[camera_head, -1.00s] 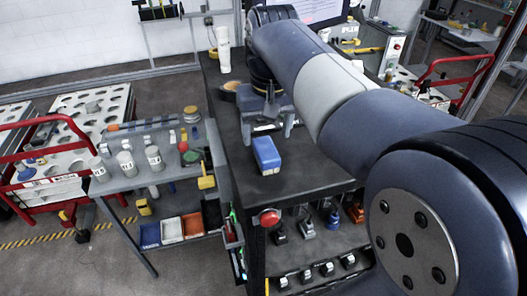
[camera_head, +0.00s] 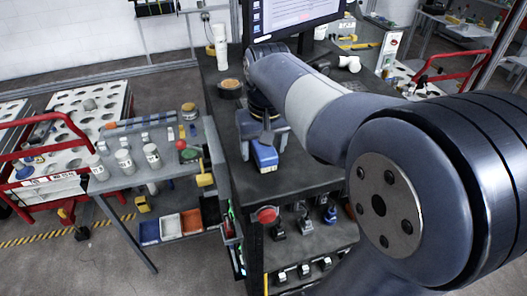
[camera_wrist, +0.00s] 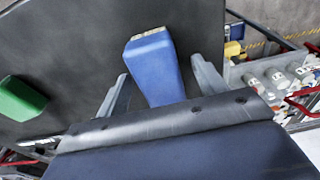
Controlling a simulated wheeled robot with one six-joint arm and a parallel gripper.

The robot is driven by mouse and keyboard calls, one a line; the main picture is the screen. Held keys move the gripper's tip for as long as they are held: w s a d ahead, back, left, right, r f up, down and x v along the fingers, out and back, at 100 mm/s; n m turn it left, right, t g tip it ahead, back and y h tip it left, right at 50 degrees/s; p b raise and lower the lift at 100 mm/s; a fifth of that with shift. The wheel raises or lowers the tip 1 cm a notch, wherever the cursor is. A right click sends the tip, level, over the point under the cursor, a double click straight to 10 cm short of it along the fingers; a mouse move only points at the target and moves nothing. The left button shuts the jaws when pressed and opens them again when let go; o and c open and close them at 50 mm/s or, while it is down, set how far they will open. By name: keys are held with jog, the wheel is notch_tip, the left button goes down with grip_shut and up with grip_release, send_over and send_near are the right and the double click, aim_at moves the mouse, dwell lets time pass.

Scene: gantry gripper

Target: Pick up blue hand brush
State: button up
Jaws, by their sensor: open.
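The blue hand brush (camera_head: 265,158) lies on the dark tabletop, near its front left part in the head view. In the wrist view the brush (camera_wrist: 153,68) points away from my gripper, with a pale strip at its far end. My gripper (camera_head: 263,145) is open over the rear part of the brush. In the wrist view its two fingers stand on either side of the brush (camera_wrist: 160,72), with gaps visible at both sides. The near end of the brush is hidden behind the gripper body.
A green block (camera_wrist: 20,98) lies on the tabletop left of the brush in the wrist view. A round container (camera_head: 230,88) and white cups (camera_head: 219,45) stand farther back. A side table with jars (camera_head: 152,156) is at left. A monitor (camera_head: 290,15) stands behind.

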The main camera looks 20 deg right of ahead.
jog(key=shift+f, duration=0.2)
dwell(0.4)
jog(key=c, duration=1.1)
